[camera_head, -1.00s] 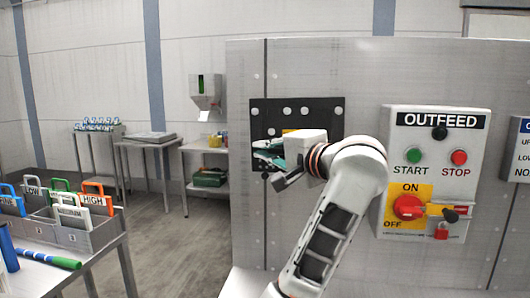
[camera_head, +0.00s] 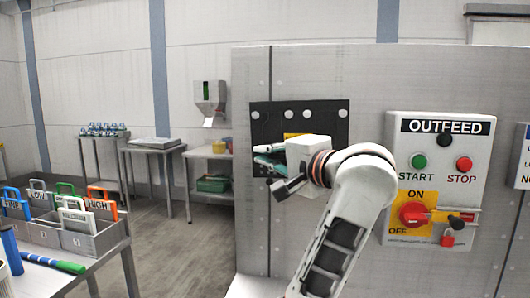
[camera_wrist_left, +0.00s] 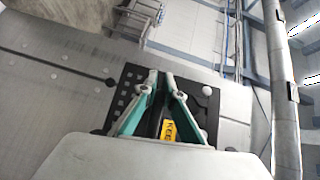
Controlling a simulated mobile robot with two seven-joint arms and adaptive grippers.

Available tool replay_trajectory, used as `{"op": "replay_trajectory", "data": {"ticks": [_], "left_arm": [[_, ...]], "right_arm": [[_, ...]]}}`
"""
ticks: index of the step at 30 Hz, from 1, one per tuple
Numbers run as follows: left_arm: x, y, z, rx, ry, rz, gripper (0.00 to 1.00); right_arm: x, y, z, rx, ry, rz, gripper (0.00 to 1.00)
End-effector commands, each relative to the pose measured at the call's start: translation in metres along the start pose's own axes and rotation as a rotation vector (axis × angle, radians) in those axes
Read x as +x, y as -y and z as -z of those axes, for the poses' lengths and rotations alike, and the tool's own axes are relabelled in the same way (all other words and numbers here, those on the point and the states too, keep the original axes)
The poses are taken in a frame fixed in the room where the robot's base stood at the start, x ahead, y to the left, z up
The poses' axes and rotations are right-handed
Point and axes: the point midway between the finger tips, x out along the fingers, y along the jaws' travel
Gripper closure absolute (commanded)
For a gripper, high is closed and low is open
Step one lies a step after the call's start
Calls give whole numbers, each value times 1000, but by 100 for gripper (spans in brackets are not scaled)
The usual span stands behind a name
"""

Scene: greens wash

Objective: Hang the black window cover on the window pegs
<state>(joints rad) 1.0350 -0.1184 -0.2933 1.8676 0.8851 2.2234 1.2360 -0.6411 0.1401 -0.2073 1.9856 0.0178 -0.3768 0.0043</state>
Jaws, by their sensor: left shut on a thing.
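The black window cover (camera_head: 335,118) is a flat dark plate with a yellow label, upright at the grey machine panel in the head view. Several round light spots show along its top; I cannot tell whether they are pegs through holes. My left gripper (camera_head: 262,155) is in front of the cover and shut on it. In the left wrist view, the teal fingers (camera_wrist_left: 160,78) close together over the black cover (camera_wrist_left: 133,77), with the yellow label beside them. The arm hides the cover's lower right part. The window behind it is hidden. My right gripper is not in view.
An OUTFEED control box (camera_head: 438,175) with buttons and a red switch sticks out of the panel (camera_head: 255,220) right of my arm. A table (camera_head: 95,255) at left holds a grey tag bin (camera_head: 85,238). Open floor (camera_head: 190,255) lies between table and panel.

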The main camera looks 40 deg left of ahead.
Motion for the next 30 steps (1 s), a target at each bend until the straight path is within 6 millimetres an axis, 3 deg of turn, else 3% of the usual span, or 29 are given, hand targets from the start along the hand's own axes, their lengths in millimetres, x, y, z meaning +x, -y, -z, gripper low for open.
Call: {"op": "replay_trajectory", "data": {"ticks": [1, 30], "left_arm": [[1, -23, 3, 29, -1, -15, 100], [-17, -9, -17, 18, -1, -5, 100]], "right_arm": [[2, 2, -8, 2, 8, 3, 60], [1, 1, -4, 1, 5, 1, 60]]}}
